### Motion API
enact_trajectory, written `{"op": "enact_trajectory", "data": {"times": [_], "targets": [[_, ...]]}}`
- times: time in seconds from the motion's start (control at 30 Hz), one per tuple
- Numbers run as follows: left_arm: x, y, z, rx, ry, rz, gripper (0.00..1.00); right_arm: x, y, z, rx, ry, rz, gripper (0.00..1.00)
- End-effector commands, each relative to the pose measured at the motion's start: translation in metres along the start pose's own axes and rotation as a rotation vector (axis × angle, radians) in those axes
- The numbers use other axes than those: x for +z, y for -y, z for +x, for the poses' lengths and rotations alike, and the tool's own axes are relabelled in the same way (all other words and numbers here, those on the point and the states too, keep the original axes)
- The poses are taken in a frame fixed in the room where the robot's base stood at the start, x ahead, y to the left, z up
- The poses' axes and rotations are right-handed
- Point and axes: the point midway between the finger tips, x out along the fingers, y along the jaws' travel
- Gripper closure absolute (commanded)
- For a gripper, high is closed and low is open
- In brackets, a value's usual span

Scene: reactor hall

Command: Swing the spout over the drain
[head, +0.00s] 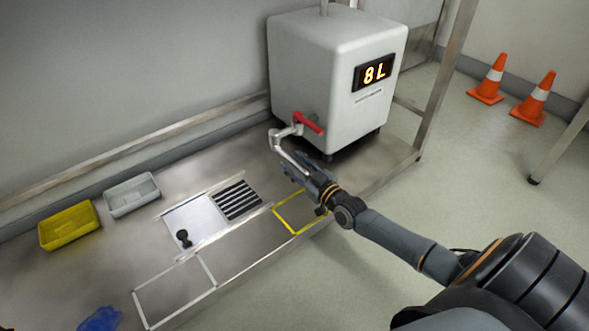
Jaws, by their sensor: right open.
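The spout (279,146) is a bent silver pipe at the front of a pale grey tank (310,75), below a red lever (308,123). It comes out toward the left and its lower end runs down to my right gripper (292,168). That gripper is open, with its fingers close to the spout's lower end. I cannot tell whether they touch it. The drain (238,200) is a dark slotted grate in the metal bench, to the lower left of the spout end. My left gripper is not in view.
A white plate with a black knob (183,237) lies left of the drain. A yellow bin (68,226) and a grey bin (132,195) stand further left. A yellow outline (283,226) lies below the gripper. The tank display reads 8 L. Two orange cones (490,80) stand on the floor.

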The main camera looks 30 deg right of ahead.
Motion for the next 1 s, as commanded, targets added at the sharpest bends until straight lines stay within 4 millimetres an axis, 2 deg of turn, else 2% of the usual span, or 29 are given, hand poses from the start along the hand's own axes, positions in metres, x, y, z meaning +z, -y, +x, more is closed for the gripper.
{"op": "enact_trajectory", "data": {"times": [0.33,0.37,0.53,0.57,0.87,1.0], "targets": [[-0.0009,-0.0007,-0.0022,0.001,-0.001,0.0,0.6,-0.0004,-0.0002,0.0047,0.0,0.001,0.0,0.59],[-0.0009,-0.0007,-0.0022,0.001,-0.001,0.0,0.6,-0.0005,-0.0002,0.0046,0.0,0.001,0.0,0.63],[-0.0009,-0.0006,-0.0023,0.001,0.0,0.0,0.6,-0.0004,-0.0002,0.0045,0.0,0.001,0.0,0.98],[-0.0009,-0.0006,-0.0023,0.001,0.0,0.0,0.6,-0.0004,-0.0002,0.0045,0.0,0.001,0.0,1.0],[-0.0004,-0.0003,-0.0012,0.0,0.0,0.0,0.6,-0.0008,-0.0002,0.0047,0.003,0.001,0.0,1.0],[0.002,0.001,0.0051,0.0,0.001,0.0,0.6,-0.0025,0.0004,0.0063,0.019,0.004,0.001,1.0]]}}
